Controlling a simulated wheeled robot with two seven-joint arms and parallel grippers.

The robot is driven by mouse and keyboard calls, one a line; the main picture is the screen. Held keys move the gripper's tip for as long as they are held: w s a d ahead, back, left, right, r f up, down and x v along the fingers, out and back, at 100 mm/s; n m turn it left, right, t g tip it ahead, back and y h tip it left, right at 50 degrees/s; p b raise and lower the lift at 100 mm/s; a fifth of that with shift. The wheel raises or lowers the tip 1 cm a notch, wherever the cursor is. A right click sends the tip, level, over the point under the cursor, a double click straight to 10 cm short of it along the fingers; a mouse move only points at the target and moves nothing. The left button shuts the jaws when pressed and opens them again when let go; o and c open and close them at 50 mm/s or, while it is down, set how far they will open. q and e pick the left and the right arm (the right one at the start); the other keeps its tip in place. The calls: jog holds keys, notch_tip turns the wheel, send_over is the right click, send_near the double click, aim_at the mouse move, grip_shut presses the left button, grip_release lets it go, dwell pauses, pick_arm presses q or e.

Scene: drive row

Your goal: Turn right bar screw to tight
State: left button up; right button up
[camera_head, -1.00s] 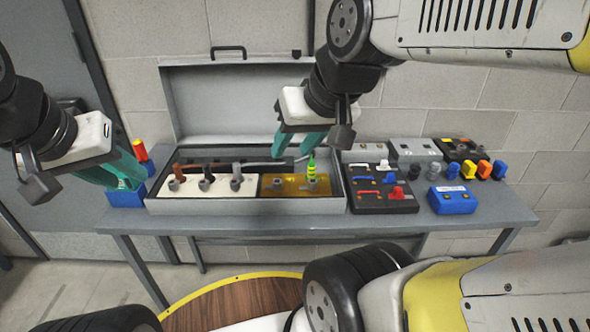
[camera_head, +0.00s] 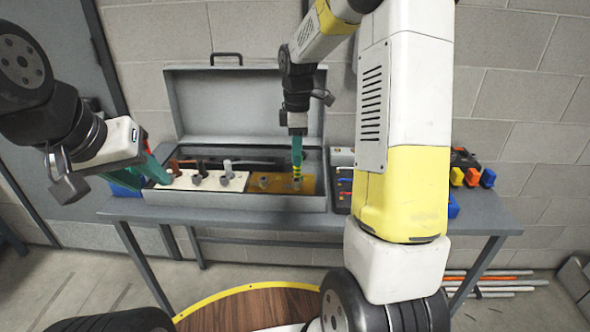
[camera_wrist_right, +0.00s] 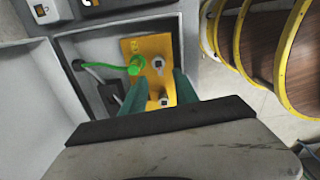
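The yellow bar plate (camera_head: 280,186) lies in the open grey case, and shows from above in the right wrist view (camera_wrist_right: 133,48). It bears two square-headed screws. The right bar screw (camera_wrist_right: 158,62) is the upper one in that view; the other screw (camera_wrist_right: 165,102) is nearer the camera. A green knob with a green lead (camera_wrist_right: 135,66) is beside the right screw. My right gripper (camera_head: 297,153) points down just above the right end of the plate; its teal fingers are open either side of the screws (camera_wrist_right: 158,76). Contact cannot be told. My left gripper (camera_head: 140,170) is open and empty-looking at the case's left.
The case (camera_head: 240,203) has a raised lid (camera_head: 240,95) behind. A white plate (camera_head: 210,182) with several levers sits left of the yellow plate. Blue, orange and yellow pieces (camera_head: 472,176) stand on the table at right, partly hidden by my right arm.

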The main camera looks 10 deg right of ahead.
aim_at(293, 183)
jog(key=shift+w+d+f+n, duration=0.1)
jog(key=shift+w+f+n, duration=0.05)
jog(key=shift+f, duration=0.3)
jog(key=shift+w+d+f+n, duration=0.1)
jog(key=shift+f+n, duration=0.05)
jog(key=shift+f, duration=0.3)
notch_tip(293, 183, down, 7)
jog(key=shift+f, duration=0.15)
grip_shut()
